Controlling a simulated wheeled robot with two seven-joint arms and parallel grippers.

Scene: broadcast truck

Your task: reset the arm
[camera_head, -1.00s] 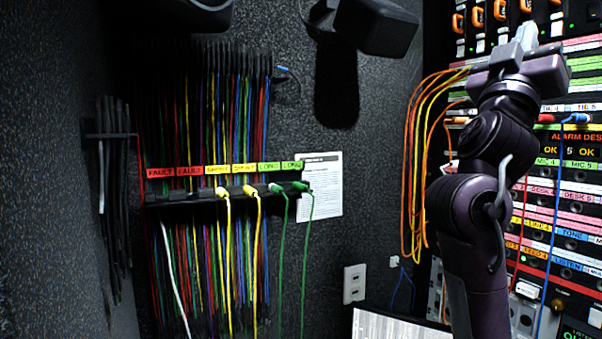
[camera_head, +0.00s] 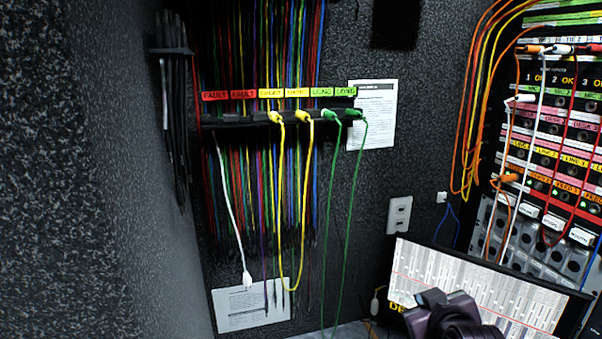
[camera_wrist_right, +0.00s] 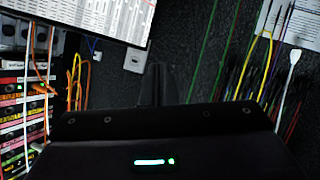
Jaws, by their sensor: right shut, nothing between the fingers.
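My right gripper (camera_head: 432,298) is low at the right of centre in the head view, in front of the lower left part of a slanted monitor (camera_head: 470,290). In the right wrist view its fingers (camera_wrist_right: 158,85) are together with nothing between them. It is apart from the cables and the wall. My left gripper is in neither view.
A labelled cable rack (camera_head: 240,118) on the back wall holds yellow and green plugged cables, and a white cable (camera_head: 232,220) hangs loose. A patch panel (camera_head: 560,140) with orange, red and white cables stands at right. A wall socket (camera_head: 399,214) sits between.

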